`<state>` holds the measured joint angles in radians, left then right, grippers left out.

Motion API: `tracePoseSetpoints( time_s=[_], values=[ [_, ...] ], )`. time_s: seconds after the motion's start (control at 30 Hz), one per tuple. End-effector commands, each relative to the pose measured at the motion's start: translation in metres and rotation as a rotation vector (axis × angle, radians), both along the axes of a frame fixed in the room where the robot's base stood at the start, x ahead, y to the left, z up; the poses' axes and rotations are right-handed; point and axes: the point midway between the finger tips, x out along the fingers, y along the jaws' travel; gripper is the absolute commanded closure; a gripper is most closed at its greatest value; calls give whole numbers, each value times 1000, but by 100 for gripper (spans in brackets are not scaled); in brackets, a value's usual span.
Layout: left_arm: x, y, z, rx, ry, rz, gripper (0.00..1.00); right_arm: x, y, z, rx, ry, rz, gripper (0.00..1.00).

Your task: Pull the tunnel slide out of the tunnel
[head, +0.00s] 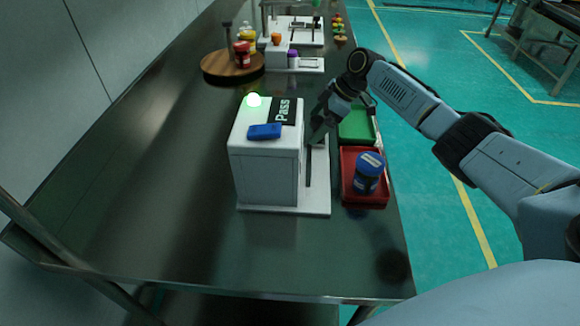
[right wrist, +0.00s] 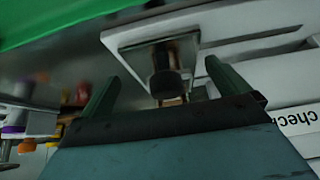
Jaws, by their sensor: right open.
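The tunnel is a white box (head: 265,160) with a green light, a dark "Pass" panel and a small blue block on top. It stands on a white base (head: 318,195), and a narrow dark strip shows along its right side. My right gripper (head: 312,135) is at the box's right side, partly hidden by its own wrist. In the right wrist view my gripper (right wrist: 165,85) is open. A dark knob-like handle (right wrist: 165,82) on a white plate (right wrist: 125,38) shows between its two fingers, apart from both. I cannot tell how far the slide sits in the tunnel. My left gripper is not in view.
A red tray (head: 350,195) holding a blue-lidded jar (head: 369,170) and a green tray (head: 358,124) lie right of the box. A round wooden stand (head: 225,72) with jars is farther back. The table's left and front are clear.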

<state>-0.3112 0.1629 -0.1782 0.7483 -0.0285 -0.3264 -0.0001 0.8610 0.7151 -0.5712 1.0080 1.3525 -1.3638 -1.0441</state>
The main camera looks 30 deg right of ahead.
Motion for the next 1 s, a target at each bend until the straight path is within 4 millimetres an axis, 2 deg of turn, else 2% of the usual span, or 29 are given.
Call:
tracePoseSetpoints(
  time_s=[0.57, 0.67, 0.73, 1.0],
  values=[
    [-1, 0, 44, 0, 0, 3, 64, -13, -20, 45, 0, 1, 3, 0],
    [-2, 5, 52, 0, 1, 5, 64, -15, -25, 53, 0, 0, 2, 0],
    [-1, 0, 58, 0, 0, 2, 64, -17, -28, 59, 0, 0, 1, 0],
    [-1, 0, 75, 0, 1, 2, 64, -24, -38, 78, 0, 0, 2, 0]
  ],
)
